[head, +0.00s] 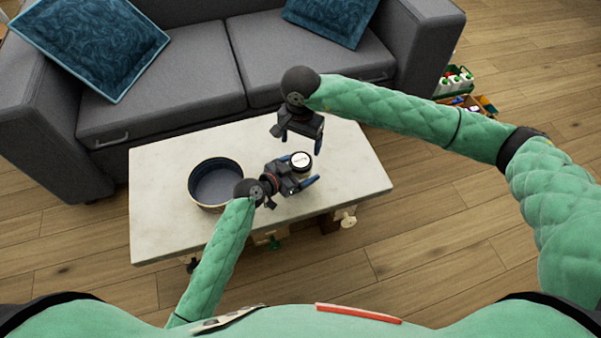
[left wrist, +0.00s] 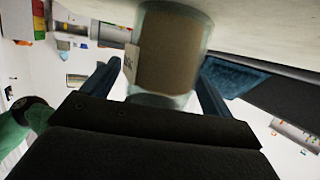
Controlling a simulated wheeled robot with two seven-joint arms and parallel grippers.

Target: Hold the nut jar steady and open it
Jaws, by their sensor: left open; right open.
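The nut jar (head: 301,161) stands on the white table (head: 160,228), its round light lid with a dark rim showing from above in the head view. In the left wrist view the jar (left wrist: 168,52) is clear glass with brown contents and a pale label, between the two fingers. My left gripper (head: 298,171) is open, with its fingers on either side of the jar; I cannot tell whether they touch it. My right gripper (head: 300,136) is open and empty, behind the jar and above the table, pointing down.
A round dark bowl (head: 216,184) stands on the table left of my left gripper. A grey sofa (head: 190,70) with blue cushions stands behind the table. Crates with bottles (head: 458,80) are on the floor at the right. The table's right end is bare.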

